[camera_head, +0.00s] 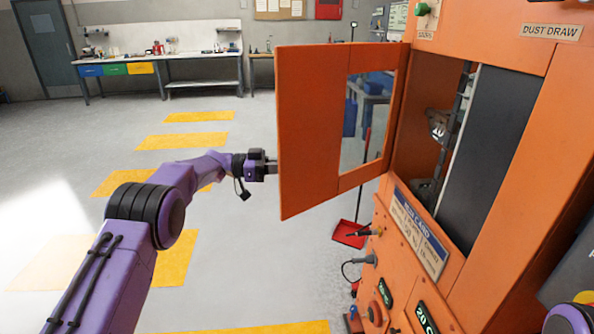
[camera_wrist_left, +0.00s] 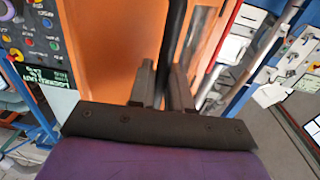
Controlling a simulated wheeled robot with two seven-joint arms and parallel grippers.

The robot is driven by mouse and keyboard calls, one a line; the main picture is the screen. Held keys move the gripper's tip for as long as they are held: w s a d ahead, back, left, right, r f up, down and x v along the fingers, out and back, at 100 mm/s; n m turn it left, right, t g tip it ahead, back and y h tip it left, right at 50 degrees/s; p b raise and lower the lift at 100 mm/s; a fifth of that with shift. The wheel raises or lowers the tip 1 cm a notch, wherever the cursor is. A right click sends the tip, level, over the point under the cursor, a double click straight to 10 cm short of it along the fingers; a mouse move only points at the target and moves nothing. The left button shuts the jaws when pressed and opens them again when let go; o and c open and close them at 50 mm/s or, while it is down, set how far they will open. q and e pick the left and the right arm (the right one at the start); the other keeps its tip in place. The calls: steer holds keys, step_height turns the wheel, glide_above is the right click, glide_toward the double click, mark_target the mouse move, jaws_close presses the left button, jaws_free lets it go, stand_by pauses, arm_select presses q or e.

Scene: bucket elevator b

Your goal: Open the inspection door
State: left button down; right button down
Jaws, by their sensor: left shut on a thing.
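The orange inspection door (camera_head: 308,130) with its clear window stands swung well out to the left of the orange machine housing (camera_head: 535,160). The opening beside it shows a metal bucket (camera_head: 437,124) and a dark belt (camera_head: 490,140). My left gripper (camera_head: 274,168) is at the door's outer edge. In the left wrist view my left gripper (camera_wrist_left: 168,88) is shut on a dark bar-like handle (camera_wrist_left: 177,40) in front of the orange door face (camera_wrist_left: 112,50). The handle is hidden in the head view. My right gripper is out of view.
A red dustpan (camera_head: 349,233) stands on the floor behind the door. A workbench (camera_head: 160,62) with coloured drawers is at the back left. Knobs and a label plate (camera_head: 420,233) sit below the opening. The floor left of the door is clear.

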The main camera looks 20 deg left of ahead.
arm_select(q)
steer(key=shift+w+d+r, duration=0.1)
steer(key=shift+d+r, duration=0.05)
steer(key=shift+r, duration=0.1)
